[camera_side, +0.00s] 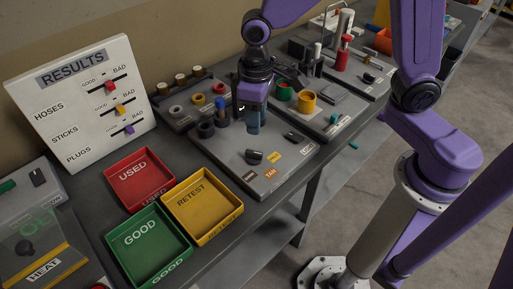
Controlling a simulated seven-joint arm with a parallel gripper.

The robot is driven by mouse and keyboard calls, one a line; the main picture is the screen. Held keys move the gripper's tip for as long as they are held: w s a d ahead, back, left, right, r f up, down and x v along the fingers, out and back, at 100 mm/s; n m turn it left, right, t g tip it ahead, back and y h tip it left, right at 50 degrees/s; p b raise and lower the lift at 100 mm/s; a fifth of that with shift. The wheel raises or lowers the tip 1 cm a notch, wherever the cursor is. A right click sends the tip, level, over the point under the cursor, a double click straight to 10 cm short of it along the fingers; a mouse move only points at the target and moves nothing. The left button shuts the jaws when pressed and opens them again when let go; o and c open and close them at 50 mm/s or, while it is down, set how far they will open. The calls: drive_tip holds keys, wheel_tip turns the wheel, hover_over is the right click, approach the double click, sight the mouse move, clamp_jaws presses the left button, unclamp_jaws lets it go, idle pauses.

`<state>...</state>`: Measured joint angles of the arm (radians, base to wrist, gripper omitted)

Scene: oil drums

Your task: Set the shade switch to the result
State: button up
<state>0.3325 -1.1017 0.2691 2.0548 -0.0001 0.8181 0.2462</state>
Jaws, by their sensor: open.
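A dark knob switch (254,157) sits on a grey panel (228,157), with small colour labels beside it: a yellow label (273,157), an orange label (270,173) and a dark red label (250,176). The exact setting of the knob is too small to tell. My gripper (253,127) is open, pointing down above the back part of this panel, behind the knob and apart from it. A blue upright piece (222,110) stands just left of my gripper. The white RESULTS board (75,100) at the left has red, yellow and purple sliders for hoses, sticks and plugs.
A red USED tray (140,207), yellow RETEST tray (236,207) and green GOOD tray (185,260) lie in front left. A HEAT device (50,235) stands far left. Coloured rings and cups crowd the back. The table's front edge is right of the panel.

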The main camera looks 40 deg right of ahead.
sight(257, 153)
wheel_tip(257, 153, down, 11)
drive_tip(key=shift+r, duration=0.1)
idle(0.3)
clamp_jaws()
